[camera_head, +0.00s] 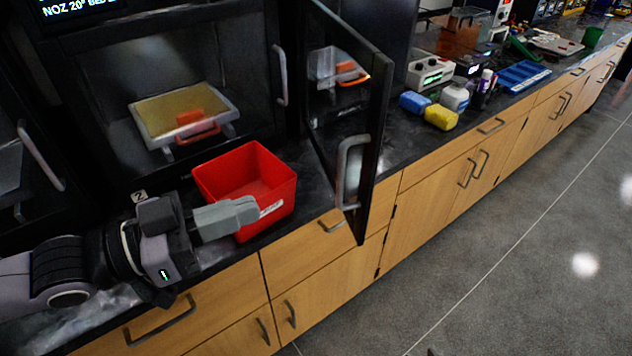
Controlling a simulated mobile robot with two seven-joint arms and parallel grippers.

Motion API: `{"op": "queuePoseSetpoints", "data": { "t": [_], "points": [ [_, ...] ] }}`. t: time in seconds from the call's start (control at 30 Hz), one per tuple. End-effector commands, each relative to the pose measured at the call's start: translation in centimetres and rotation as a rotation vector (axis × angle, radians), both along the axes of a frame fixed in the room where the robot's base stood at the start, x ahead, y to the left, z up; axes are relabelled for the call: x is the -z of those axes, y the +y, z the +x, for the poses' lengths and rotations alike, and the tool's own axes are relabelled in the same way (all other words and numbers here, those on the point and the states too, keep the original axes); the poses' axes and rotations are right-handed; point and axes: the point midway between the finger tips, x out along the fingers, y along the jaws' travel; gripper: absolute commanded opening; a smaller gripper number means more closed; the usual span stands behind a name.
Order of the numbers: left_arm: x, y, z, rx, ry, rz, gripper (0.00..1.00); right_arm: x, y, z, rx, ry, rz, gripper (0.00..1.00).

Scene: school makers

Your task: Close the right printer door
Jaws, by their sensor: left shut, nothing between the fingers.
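The right printer door (372,121) is a dark glass panel with a black frame. It stands swung open, sticking out over the counter's front edge, with a grey handle (346,172) on it. The opening of the right printer is mostly hidden behind the door, and a bed with an orange part shows through the glass. My left gripper (257,210) is shut and empty, in front of the red bin and to the left of the door, apart from the door. My right gripper is not in view.
A red bin (222,178) stands on the dark counter (400,150) between my left gripper and the door. The middle printer's door (180,80) is shut, with a handle (281,75). The floor (500,250) in front is clear.

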Motion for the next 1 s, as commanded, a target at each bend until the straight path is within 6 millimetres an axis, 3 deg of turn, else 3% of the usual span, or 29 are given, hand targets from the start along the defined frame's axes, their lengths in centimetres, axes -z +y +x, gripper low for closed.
{"op": "queuePoseSetpoints", "data": {
  "t": [0.7,1.0],
  "points": [
    [-0.1,-7.8,3.9,0.001,0.000,-0.002,0.00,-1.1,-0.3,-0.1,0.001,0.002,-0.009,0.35],
    [0.1,-9.7,4.8,0.001,-0.002,0.001,0.00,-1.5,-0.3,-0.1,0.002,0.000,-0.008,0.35]
  ]
}}
